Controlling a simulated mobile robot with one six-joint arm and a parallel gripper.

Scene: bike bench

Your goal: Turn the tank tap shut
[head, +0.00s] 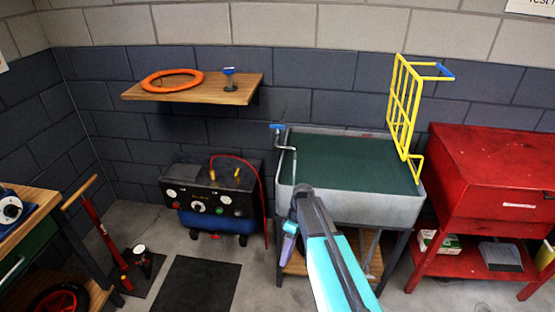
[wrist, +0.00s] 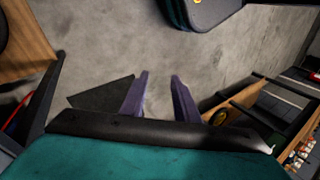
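The tank (head: 350,205) is a grey tub with dark green inside, standing on legs against the wall. Its tap (head: 290,148) is a thin bent metal spout with a blue handle (head: 277,127) at the tank's back left corner. I cannot tell from the handle whether the tap is open or shut. My gripper (head: 288,240) is in front of the tank's left front corner, below and nearer than the tap. In the wrist view my gripper (wrist: 159,80) has two purple fingers apart with only floor between them. The tap is not in the wrist view.
A yellow rack (head: 405,105) stands at the tank's right end. A red cabinet (head: 485,180) is to the right. A black machine (head: 212,195) with a red hose stands left of the tank. A wooden shelf (head: 195,93) holds an orange ring (head: 172,81).

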